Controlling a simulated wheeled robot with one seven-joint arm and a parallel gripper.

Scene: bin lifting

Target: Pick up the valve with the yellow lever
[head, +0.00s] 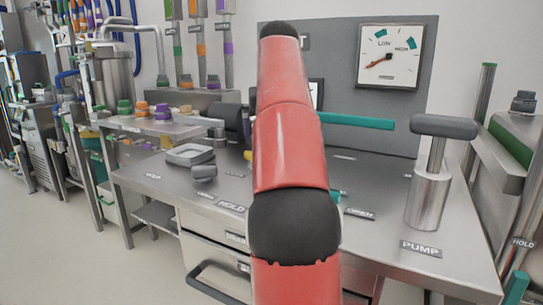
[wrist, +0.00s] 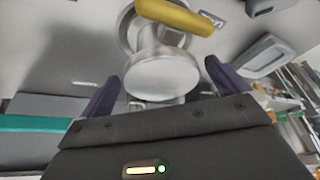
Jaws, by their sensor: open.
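The valve (wrist: 160,75) is a silvery round metal body with a yellow lever (wrist: 175,15) across its top in the wrist view. My gripper (wrist: 162,82) has two dark purple fingers spread apart, one on each side of the valve's round end. The fingers look clear of the metal, and nothing is held. In the head view my red arm hides most of the valve; only a small bit of yellow (head: 247,155) shows beside the arm.
A grey workbench (head: 140,178) carries a grey tray-like part (head: 190,154) at left and a pump (head: 430,195) with a dark T-handle at right. A teal lever (head: 355,121) sticks out right of my arm. A gauge panel (head: 390,56) stands behind.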

